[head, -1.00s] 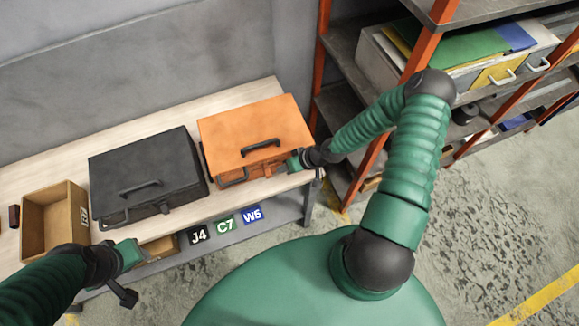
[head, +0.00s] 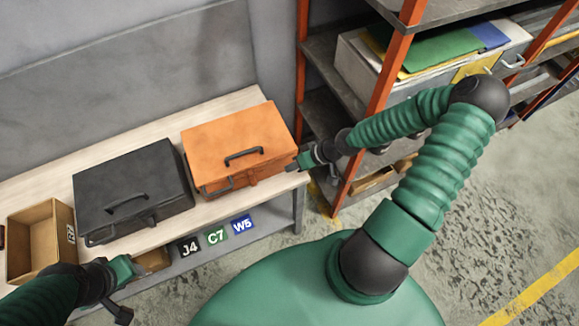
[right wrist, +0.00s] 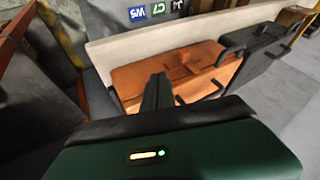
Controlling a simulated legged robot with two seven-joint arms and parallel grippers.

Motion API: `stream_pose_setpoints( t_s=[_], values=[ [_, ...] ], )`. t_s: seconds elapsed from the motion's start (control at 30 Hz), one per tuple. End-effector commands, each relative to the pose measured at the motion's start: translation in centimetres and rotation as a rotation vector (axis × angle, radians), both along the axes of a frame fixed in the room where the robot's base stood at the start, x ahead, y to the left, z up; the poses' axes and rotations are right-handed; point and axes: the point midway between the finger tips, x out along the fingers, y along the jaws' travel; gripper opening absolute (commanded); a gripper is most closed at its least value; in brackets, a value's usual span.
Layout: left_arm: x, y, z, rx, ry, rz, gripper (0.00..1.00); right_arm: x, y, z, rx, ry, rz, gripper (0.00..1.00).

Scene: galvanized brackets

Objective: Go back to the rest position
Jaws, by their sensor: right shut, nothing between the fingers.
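My right gripper (head: 293,166) is at the right end of the bench, just beside the front right corner of the orange case (head: 238,145). It is shut with nothing in it. In the right wrist view its dark fingers (right wrist: 157,92) point toward the orange case (right wrist: 130,80), which shows behind them. My left arm comes in at the lower left in the head view, in front of the bench near the cardboard box. The tips of my left gripper (head: 122,315) are small and dark, and I cannot tell whether they are open.
A black case (head: 130,185) and an open cardboard box (head: 38,240) stand on the bench (head: 235,100). Labels J4, C7 and W5 (head: 243,225) are on its front. An orange-framed shelf (head: 385,85) with a grey drawer box (head: 355,65) stands to the right. Open floor lies at right.

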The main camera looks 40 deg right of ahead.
Motion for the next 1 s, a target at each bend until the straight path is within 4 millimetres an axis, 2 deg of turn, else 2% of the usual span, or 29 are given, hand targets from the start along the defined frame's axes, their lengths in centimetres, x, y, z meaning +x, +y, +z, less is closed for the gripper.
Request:
stream_pose_setpoints(
  t_s=[0.27,0.4,0.47,0.57,0.7,0.83,0.9,1.0],
  values=[
    [0.0,0.0,-0.2,0.000,0.000,0.000,0.36,-0.3,0.6,-0.2,-0.015,0.022,0.016,0.00],
    [0.0,0.0,-1.4,0.000,0.000,0.000,0.36,-2.7,2.1,-1.4,-0.115,0.170,0.102,0.00],
    [0.0,0.0,-2.1,0.000,0.000,0.000,0.36,-3.9,2.4,-1.3,-0.191,0.251,0.137,0.00],
    [0.0,0.0,-3.2,0.000,0.000,0.000,0.36,-5.0,2.9,0.2,-0.325,0.341,0.156,0.00],
    [0.0,0.0,-4.6,0.000,0.000,0.000,0.36,-5.1,5.2,4.3,-0.449,0.347,0.125,0.00],
    [0.0,0.0,-5.5,0.000,0.000,0.000,0.36,-5.2,8.6,7.7,-0.455,0.291,0.086,0.00],
    [0.0,0.0,-5.7,0.000,0.000,0.000,0.36,-5.4,10.1,8.9,-0.436,0.268,0.073,0.00],
    [0.0,0.0,-5.8,0.000,0.000,0.000,0.36,-5.6,11.2,9.7,-0.415,0.253,0.066,0.00]
  ],
)
